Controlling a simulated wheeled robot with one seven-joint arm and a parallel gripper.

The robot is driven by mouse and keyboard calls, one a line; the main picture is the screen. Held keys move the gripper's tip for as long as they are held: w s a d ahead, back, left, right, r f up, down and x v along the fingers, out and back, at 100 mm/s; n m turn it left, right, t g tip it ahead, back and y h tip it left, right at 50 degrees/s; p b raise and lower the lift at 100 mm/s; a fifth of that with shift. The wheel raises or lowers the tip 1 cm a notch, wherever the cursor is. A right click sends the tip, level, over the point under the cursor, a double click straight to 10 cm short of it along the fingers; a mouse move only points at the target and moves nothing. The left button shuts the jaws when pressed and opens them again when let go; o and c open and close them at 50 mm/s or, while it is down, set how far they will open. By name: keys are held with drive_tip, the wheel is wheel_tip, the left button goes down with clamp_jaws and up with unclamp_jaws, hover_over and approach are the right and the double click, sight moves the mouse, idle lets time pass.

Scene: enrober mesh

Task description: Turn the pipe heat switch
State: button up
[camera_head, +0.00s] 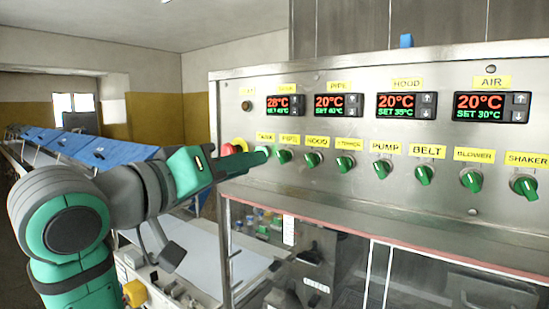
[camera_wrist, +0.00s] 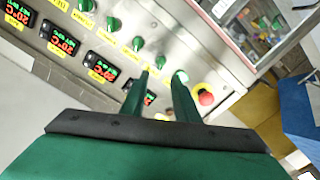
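The pipe switch (camera_head: 284,156) is a green knob under the yellow PIPE label on the steel panel, second from the left in its row. In the wrist view, the pipe switch (camera_wrist: 160,62) shows just beyond and between my fingertips. My gripper (camera_head: 266,152) reaches in from the left, its tips close to the panel beside the pipe switch. In the wrist view, my gripper (camera_wrist: 162,77) is open with a gap between its two fingers. I cannot tell whether the fingers touch the knob. The leftmost knob (camera_wrist: 181,76) is right by one fingertip and mostly hidden in the head view.
The HOOD knob (camera_head: 313,159) is close on the right, with several more knobs beyond. A red emergency stop (camera_wrist: 205,98) sits near the fingers. Temperature displays (camera_head: 339,106) are above. A red-edged glass enclosure (camera_head: 400,250) lies below. Blue covers (camera_head: 105,150) stand at the left.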

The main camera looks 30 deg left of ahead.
sight(279, 156)
drive_tip(key=w, duration=0.3)
drive_tip(key=w+d, duration=0.1)
drive_tip(key=w, duration=0.5)
drive_tip(key=shift+d, duration=0.25)
clamp_jaws()
